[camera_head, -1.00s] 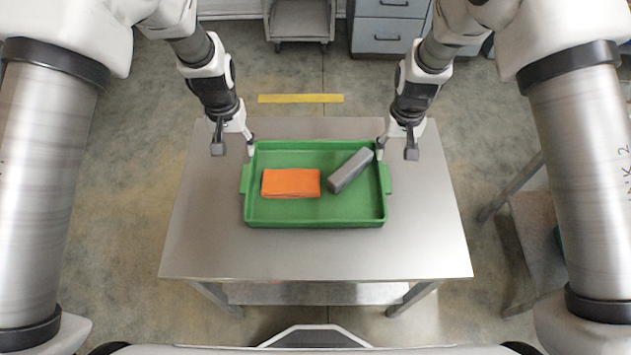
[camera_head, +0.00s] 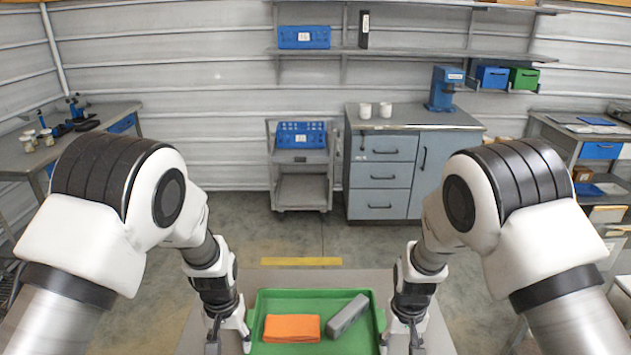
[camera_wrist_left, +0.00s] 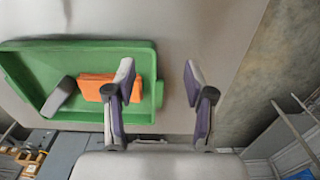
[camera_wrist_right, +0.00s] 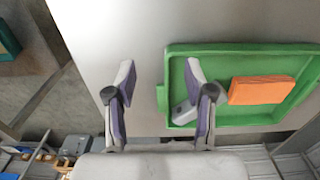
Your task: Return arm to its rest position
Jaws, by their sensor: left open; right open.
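My left gripper (camera_head: 229,338) is open and empty at the left end of the green tray (camera_head: 262,302). In the left wrist view the left gripper's fingers (camera_wrist_left: 158,84) stand apart, one over the tray's end and one beyond it. My right gripper (camera_head: 401,338) is open and empty at the tray's right end. In the right wrist view the right gripper's fingers (camera_wrist_right: 160,84) also stand apart. The tray rests on the metal table (camera_head: 300,278). An orange folded cloth (camera_head: 291,329) and a grey block (camera_head: 347,316) lie in the tray.
A grey cabinet (camera_head: 385,176) with white cups on top and a cart (camera_head: 301,190) with a blue bin (camera_head: 300,134) stand beyond the table. Benches stand left (camera_head: 60,150) and right. Open floor with a yellow strip (camera_head: 301,262) lies between table and cart.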

